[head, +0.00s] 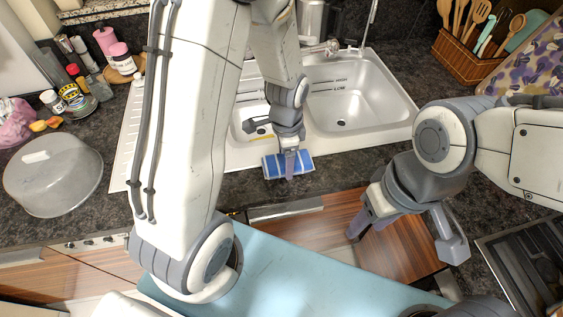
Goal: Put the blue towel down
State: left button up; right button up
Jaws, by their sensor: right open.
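The blue towel (272,168), with pale stripes, is a small folded bundle at the front rim of the sink, by the counter edge. My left gripper (290,168) reaches down from above at the middle of the towel, its finger overlapping it in the picture. The fingers look edge-on, so whether they grip the towel is unclear. Whether the towel rests on the rim or hangs just above it is also unclear. My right gripper (405,236) is open and empty, in front of the wooden cabinet front, to the right of and below the towel.
A clear dome cover (52,172) stands on the left counter near bottles and jars. A utensil basket (465,60) stands back right. Dark counter (245,184) is bare along the front.

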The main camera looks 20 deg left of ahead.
aim_at(281, 166)
pick_arm(q)
jog(key=shift+w+a+f, duration=0.5)
jog(key=shift+a, duration=0.25)
notch_tip(281, 166, down, 4)
jog(key=shift+s+r+p, duration=0.1)
jog(key=shift+p, duration=0.4)
jog(key=shift+f, duration=0.2)
jog(key=shift+f, duration=0.15)
jog(key=o, duration=1.3)
jog(key=shift+c, duration=0.2)
